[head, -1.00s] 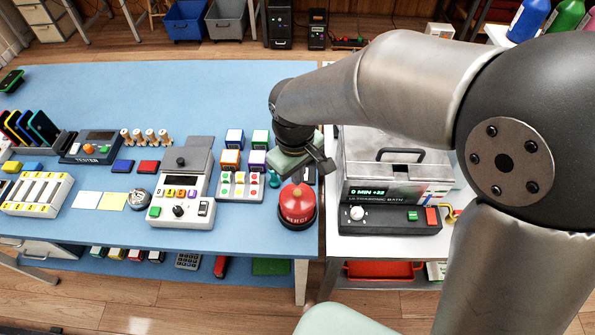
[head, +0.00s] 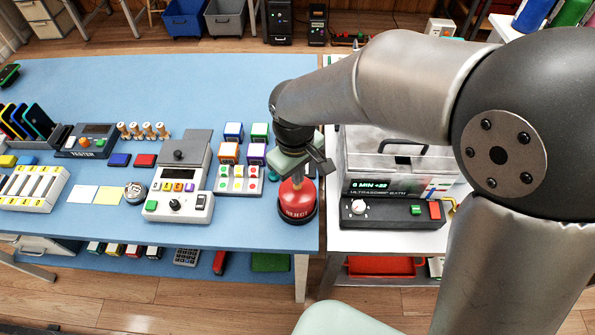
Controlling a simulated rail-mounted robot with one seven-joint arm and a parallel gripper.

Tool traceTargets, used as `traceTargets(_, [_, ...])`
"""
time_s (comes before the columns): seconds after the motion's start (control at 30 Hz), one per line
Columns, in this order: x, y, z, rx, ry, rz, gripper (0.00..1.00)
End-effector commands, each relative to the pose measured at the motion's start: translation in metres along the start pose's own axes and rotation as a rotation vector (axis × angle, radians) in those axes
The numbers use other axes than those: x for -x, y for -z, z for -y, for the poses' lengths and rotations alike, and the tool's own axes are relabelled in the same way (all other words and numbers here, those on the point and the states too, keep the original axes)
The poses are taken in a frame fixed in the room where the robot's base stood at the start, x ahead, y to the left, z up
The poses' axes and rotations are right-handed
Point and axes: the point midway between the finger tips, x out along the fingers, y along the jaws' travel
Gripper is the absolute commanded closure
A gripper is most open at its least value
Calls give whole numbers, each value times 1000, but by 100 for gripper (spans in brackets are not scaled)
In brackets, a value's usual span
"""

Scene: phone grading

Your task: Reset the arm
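My gripper (head: 304,166) is at the end of my bent arm, over the right end of the blue table (head: 230,90). It is just above a red dome-shaped device (head: 297,201) on a dark base and overlaps its top in the picture. I cannot tell whether they touch. The fingers are small and partly hidden by the wrist, so their opening is unclear. No held object can be made out.
The ultrasonic bath (head: 395,210) stands on a white table to the right, partly behind my arm. Left of the red device are button blocks (head: 240,180), a grey machine (head: 180,190), stamps, the tester (head: 88,141) and phones in a rack (head: 28,120). The back of the blue table is clear.

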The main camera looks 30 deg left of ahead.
Motion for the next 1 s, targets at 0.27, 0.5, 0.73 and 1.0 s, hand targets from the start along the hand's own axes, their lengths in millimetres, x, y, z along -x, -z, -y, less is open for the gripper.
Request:
traceTargets(0.27, [-10, 0, 0, 0, 0, 0, 100])
traceTargets(0.5, [-14, 0, 1, 0, 0, 0, 100])
traceTargets(0.73, [-15, 0, 1, 0, 0, 1, 100])
traceTargets(1.0, [-9, 0, 0, 0, 0, 1, 100])
